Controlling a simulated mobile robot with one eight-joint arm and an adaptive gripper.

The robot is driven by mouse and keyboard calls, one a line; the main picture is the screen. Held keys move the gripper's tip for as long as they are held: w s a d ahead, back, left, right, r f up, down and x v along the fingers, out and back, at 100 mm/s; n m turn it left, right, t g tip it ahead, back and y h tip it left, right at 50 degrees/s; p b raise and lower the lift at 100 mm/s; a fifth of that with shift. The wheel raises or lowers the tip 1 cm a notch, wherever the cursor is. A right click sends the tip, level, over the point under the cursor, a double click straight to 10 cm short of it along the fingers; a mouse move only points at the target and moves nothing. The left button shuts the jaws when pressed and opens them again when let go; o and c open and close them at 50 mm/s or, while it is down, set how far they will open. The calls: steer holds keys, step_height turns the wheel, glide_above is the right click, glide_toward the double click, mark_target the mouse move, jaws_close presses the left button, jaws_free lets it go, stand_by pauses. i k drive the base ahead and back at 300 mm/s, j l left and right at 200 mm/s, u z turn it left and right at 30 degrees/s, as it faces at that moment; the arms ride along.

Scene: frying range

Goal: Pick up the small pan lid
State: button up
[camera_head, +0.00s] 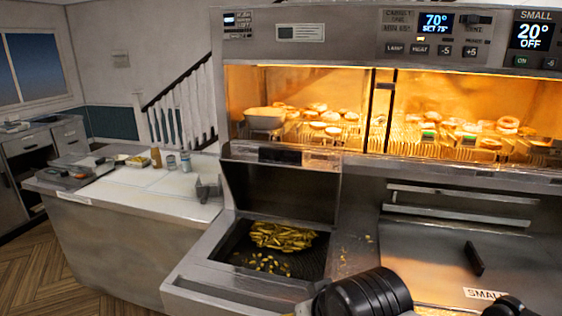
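The small pan lid (425,252) is a flat steel panel at the lower right of the head view. It has a black bar handle (474,258) and a white label reading "SMALL" near its front edge. The lid looks closed, with nothing on the handle. Black and grey rounded parts of my arm show at the bottom edge, in front of the lid and to its left. My gripper's fingers do not show, so its opening is hidden.
Left of the lid is an open fryer pan (225,250) with golden fries (282,236) and a raised lid (285,190) behind it. A lit warming cabinet (355,72) with food stands above. A white counter (150,190) with jars is at the left.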

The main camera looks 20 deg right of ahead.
mark_target(457, 269)
steer(key=z, duration=1.85)
steer(key=i+j+z, duration=0.3)
steer(key=j, duration=0.25)
steer(key=i+j+z, duration=0.15)
steer(key=k+j, duration=0.05)
steer(key=j, duration=0.05)
